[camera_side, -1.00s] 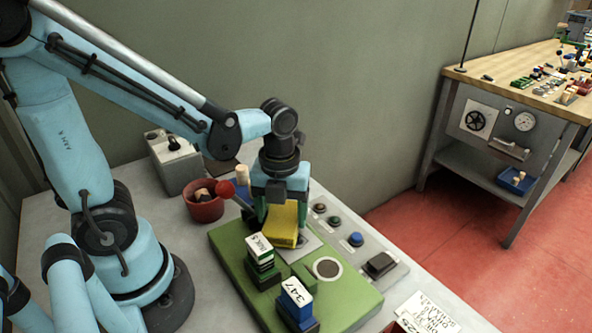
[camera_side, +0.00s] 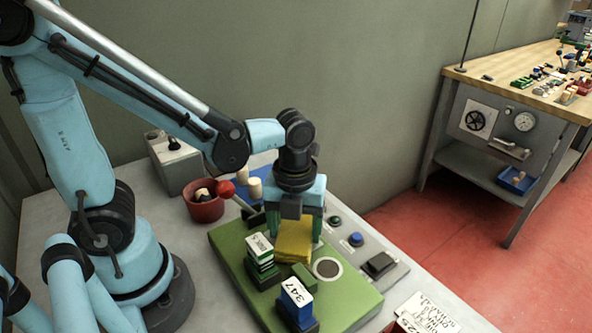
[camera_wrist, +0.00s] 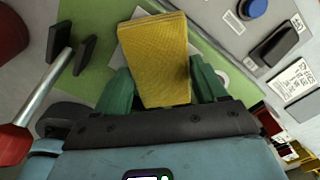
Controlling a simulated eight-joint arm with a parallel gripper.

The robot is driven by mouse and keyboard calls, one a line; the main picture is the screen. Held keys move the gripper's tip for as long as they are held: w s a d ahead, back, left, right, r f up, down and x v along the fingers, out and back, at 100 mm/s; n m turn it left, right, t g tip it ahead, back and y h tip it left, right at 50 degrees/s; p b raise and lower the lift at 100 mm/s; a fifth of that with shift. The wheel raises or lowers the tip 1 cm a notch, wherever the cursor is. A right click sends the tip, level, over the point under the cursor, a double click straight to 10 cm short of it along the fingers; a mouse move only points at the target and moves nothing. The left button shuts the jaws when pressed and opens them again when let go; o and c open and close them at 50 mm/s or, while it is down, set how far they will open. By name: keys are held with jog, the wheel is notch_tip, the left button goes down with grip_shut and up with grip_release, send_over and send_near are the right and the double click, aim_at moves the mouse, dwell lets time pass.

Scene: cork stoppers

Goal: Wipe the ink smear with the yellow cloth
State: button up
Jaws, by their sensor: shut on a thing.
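The yellow cloth (camera_side: 294,241) is a folded, textured pad held between the green fingers of my gripper (camera_side: 296,232). In the wrist view the cloth (camera_wrist: 156,58) fills the space between the fingers (camera_wrist: 160,88). My gripper is shut on it, low over the green board (camera_side: 338,300). I cannot tell whether the cloth touches the surface. No ink smear shows in either view; the cloth and gripper hide part of the board.
Stamp blocks (camera_side: 296,300) and a green-and-white stack (camera_side: 261,258) stand on the board near the cloth. A red-knobbed lever (camera_side: 226,189) and a red pot (camera_side: 205,204) are at the left. A button panel (camera_side: 378,265) lies along the right.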

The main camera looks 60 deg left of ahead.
jog(key=shift+d+f, duration=0.1)
jog(key=shift+d, duration=1)
jog(key=shift+c, duration=0.4)
jog(key=shift+d, duration=0.3)
jog(key=shift+c, duration=1.4)
jog(key=shift+a+r, duration=0.2)
jog(key=shift+a, duration=1.65)
jog(key=shift+a+f, duration=0.15)
jog(key=shift+a, duration=1.6)
jog(key=shift+r, duration=3)
jog(key=shift+r, duration=0.1)
jog(key=shift+r, duration=1.4)
